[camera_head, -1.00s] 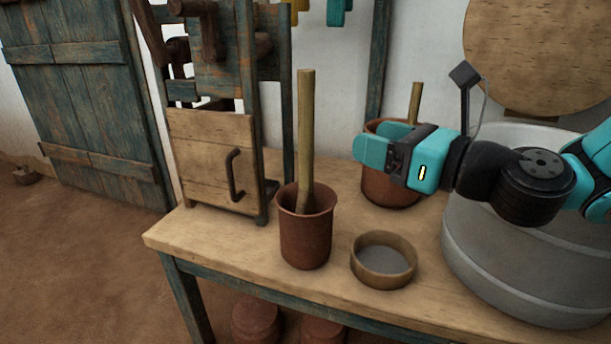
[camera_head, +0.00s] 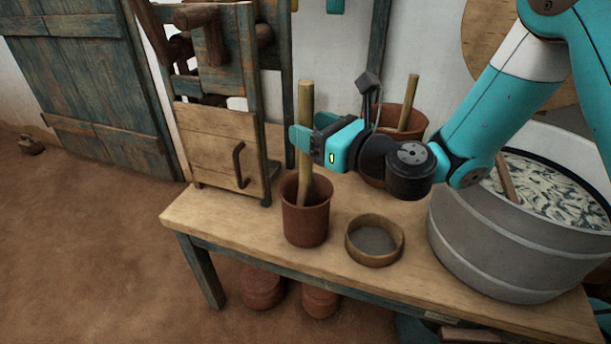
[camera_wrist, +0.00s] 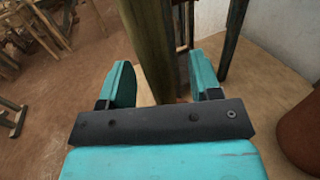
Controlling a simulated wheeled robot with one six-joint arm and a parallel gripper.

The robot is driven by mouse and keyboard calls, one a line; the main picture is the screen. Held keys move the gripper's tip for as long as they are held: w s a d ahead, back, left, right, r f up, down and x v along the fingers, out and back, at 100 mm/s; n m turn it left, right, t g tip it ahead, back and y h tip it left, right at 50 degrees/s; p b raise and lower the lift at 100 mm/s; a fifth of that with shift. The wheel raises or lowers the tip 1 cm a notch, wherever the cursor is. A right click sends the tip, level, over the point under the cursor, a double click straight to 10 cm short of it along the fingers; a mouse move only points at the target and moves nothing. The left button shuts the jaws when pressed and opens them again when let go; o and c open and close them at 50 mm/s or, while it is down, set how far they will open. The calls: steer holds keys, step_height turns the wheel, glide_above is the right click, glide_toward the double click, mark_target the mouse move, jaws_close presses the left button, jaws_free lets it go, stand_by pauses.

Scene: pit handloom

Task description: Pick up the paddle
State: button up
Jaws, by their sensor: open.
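A wooden paddle (camera_head: 306,100) stands nearly upright in a front brown clay pot (camera_head: 306,222), its lower end hidden inside. My gripper (camera_head: 306,132) is open at the upper part of the shaft, well above the pot's rim. In the wrist view the paddle's shaft (camera_wrist: 150,45) runs down between the two teal fingers of my gripper (camera_wrist: 160,80), with a gap showing on each side. The palm bar hides the lower part of the shaft there.
A second clay pot (camera_head: 408,118) with a stick stands behind my gripper. A round sieve (camera_head: 374,242) lies right of the front pot on the wooden table (camera_head: 240,222). A large grey vat (camera_head: 500,245) holds pale pulp. A wooden frame (camera_head: 215,140) stands at left.

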steer(key=x, duration=0.3)
steer(key=shift+a+p, duration=0.2)
steer(key=shift+p, duration=0.2)
steer(key=shift+r, duration=0.1)
steer(key=c, duration=1)
